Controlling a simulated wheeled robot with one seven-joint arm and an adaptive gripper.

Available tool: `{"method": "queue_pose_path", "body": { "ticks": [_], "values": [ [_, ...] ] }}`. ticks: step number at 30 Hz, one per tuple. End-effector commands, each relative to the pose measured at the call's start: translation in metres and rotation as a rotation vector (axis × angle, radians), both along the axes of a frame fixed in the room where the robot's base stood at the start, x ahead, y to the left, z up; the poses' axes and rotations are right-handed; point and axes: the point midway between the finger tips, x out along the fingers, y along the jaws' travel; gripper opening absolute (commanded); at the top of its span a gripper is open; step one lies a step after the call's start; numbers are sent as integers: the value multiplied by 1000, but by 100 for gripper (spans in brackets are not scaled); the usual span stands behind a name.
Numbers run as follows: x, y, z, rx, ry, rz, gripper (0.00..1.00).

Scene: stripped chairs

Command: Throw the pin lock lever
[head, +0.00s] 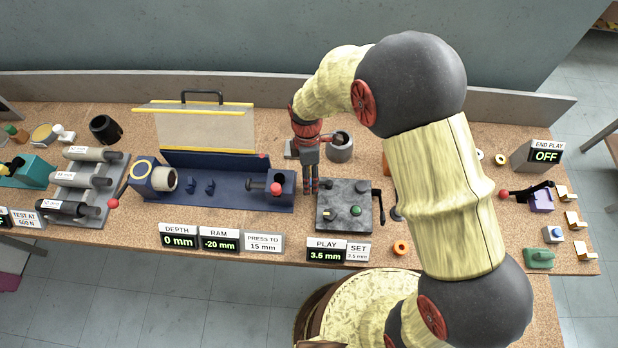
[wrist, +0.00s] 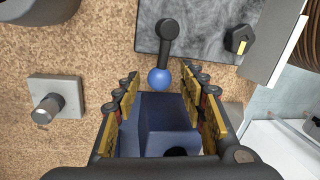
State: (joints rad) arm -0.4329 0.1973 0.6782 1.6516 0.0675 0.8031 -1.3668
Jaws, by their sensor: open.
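In the wrist view a short black lever (wrist: 169,40) with a blue ball knob (wrist: 159,78) is mounted at the edge of a grey marbled plate (wrist: 205,25); it is the likely pin lock lever, though no label shows on it. My gripper (wrist: 161,75) is open, with the ball between its fingertips in the picture; I cannot tell whether either finger touches it. In the head view my gripper (head: 311,190) points down at the upper left of the marbled plate (head: 345,225). The blue-knobbed lever is hidden there behind the fingers.
The dark blue press base (head: 225,198) lies close left of my gripper, with its red-knobbed lever (head: 276,188). A grey cup (head: 340,150) stands behind. The plate also carries a green knob (head: 355,211) and a black crank (head: 378,200). The PLAY display (head: 326,250) reads 3.5 mm.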

Motion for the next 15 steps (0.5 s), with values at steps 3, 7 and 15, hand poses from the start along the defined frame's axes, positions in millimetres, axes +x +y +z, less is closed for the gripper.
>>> {"method": "queue_pose_path", "body": {
  "ticks": [3, 7, 15],
  "values": [
    [3, 1, 9, 2, -4, 0, 42],
    [7, 2, 29, 2, -5, 0, 42],
    [17, 4, 83, 2, -5, 0, 42]
  ]
}}
